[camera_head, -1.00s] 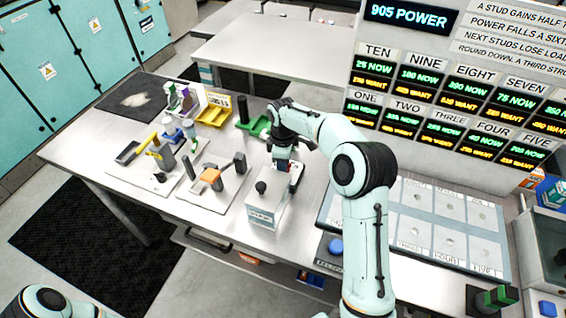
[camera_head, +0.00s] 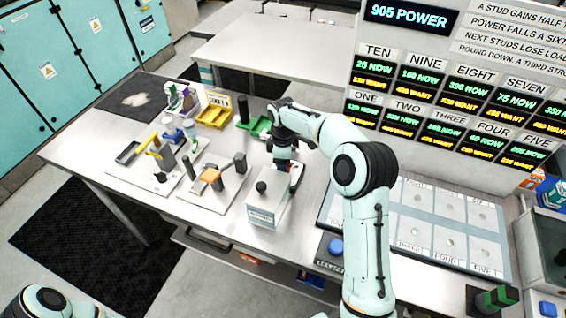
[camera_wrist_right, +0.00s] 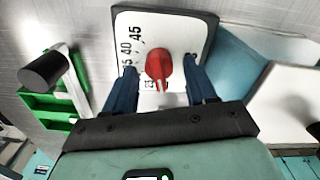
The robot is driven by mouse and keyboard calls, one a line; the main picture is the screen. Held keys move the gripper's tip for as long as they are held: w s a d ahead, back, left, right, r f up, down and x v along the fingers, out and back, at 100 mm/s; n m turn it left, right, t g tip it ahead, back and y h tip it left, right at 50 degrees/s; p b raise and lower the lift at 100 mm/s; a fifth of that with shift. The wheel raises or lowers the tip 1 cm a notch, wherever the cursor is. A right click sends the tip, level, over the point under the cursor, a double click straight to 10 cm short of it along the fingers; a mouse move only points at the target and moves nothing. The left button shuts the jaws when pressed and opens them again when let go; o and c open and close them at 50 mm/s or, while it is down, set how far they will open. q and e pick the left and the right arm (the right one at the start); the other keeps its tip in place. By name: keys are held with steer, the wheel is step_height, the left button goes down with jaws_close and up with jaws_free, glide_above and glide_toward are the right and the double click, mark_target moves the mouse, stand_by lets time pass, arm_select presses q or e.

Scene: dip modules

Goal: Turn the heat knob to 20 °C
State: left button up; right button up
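The heat knob (camera_wrist_right: 158,65) is red and sits on a white dial plate (camera_wrist_right: 180,28) with a dark rim in the right wrist view. The numbers 45 and 40 are readable; lower marks are partly hidden. The knob's narrow end points toward the bottom of the picture, but its exact setting is unclear. My right gripper (camera_wrist_right: 161,72) is open, with one blue finger on each side of the knob and visible gaps between. In the head view the right gripper (camera_head: 284,155) is low behind a white box (camera_head: 266,212). My left gripper is out of view.
A green tray (camera_wrist_right: 50,103) and a dark cylinder (camera_wrist_right: 43,70) stand left of the dial in the wrist view. In the head view, fixtures with an orange block (camera_head: 211,175) and a yellow handle (camera_head: 147,143) stand left. A panel of labelled plates (camera_head: 410,225) lies right.

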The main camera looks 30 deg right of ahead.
steer(key=shift+r, duration=0.1)
step_height(320, 180, up, 13)
stand_by(0.4)
stand_by(0.4)
